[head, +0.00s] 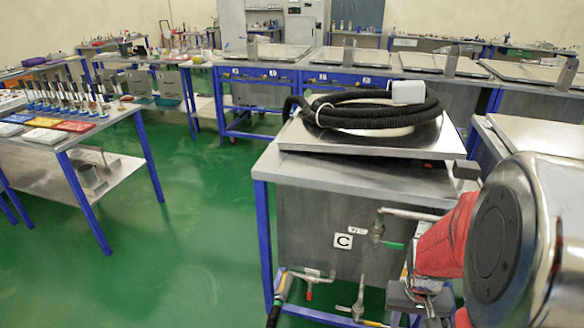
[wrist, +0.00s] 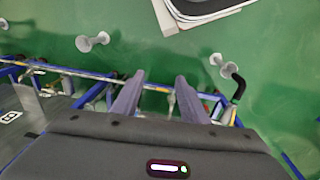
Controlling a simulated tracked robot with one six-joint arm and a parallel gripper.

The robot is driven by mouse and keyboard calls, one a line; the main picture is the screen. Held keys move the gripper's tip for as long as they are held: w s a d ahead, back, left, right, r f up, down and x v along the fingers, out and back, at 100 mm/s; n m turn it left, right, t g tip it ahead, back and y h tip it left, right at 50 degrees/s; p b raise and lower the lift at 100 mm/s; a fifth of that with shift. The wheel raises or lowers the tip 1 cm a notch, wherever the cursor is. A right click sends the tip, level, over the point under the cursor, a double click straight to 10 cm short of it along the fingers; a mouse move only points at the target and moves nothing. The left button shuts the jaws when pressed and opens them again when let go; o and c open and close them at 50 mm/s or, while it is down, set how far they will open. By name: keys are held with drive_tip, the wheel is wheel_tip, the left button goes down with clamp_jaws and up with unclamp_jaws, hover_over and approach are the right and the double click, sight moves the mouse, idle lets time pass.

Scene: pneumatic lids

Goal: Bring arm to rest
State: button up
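My gripper (wrist: 160,82) points down over the green floor in the wrist view. Its two dark fingers stand apart with a clear gap, and I see nothing held between them. In the head view my arm comes in at the right edge, with a shiny joint and a red sleeve. The gripper (head: 422,303) hangs low there, at the front right corner of the tank marked C (head: 325,215), near its pipes and valves. Its fingertips are hard to make out in that view. Whether it touches the pipes I cannot tell.
A tilted metal lid (head: 370,143) with a coiled black hose (head: 370,113) tops tank C. Pipes with a green-handled valve (head: 380,228) and a red-handled valve (head: 308,290) stick out in front. A tool table (head: 110,125) stands left. Green floor (head: 190,230) between is clear.

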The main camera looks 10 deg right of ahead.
drive_tip(key=a+r+n+t+y, duration=0.1)
drive_tip(key=a+r+n+t, duration=0.4)
drive_tip(key=a+r, duration=1.6)
drive_tip(key=shift+a+r+n, duration=0.3)
drive_tip(key=shift+r, duration=0.15)
drive_tip(key=shift+s, duration=0.1)
drive_tip(key=shift+c, duration=1.1)
